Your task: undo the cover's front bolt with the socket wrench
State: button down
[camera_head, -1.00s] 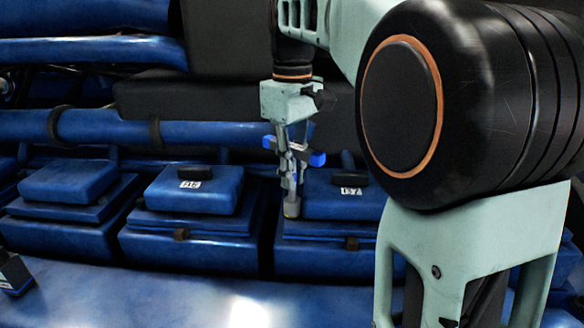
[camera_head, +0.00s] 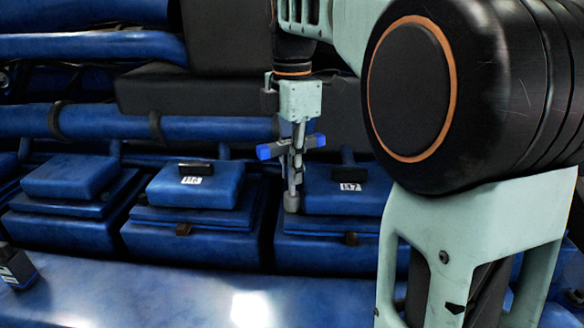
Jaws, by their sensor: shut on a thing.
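My gripper (camera_head: 297,146) points straight down and is shut on the socket wrench (camera_head: 268,152), which has a blue handle lying crosswise. The wrench's grey socket end (camera_head: 291,202) points down at the left front corner of a blue cover (camera_head: 330,196) with a white tag reading about "147". I cannot tell whether the socket sits on a bolt or just above it. The front bolt itself is not visible; the socket covers that spot.
Another tagged blue cover (camera_head: 200,188) stands to the left, with a plainer blue cover (camera_head: 72,178) beyond it. A blue pipe (camera_head: 205,128) runs behind them. A dark boxy object (camera_head: 16,268) lies at the left on the clear blue front surface (camera_head: 130,290).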

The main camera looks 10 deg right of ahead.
jog(key=n, duration=0.7)
jog(key=shift+r+n, duration=0.1)
jog(key=shift+n, duration=0.3)
jog(key=shift+r, duration=0.1)
jog(key=shift+r, duration=0.55)
jog(key=shift+r+m, duration=0.1)
jog(key=shift+m, duration=3)
jog(key=m, duration=1.3)
jog(key=shift+m, duration=3.4)
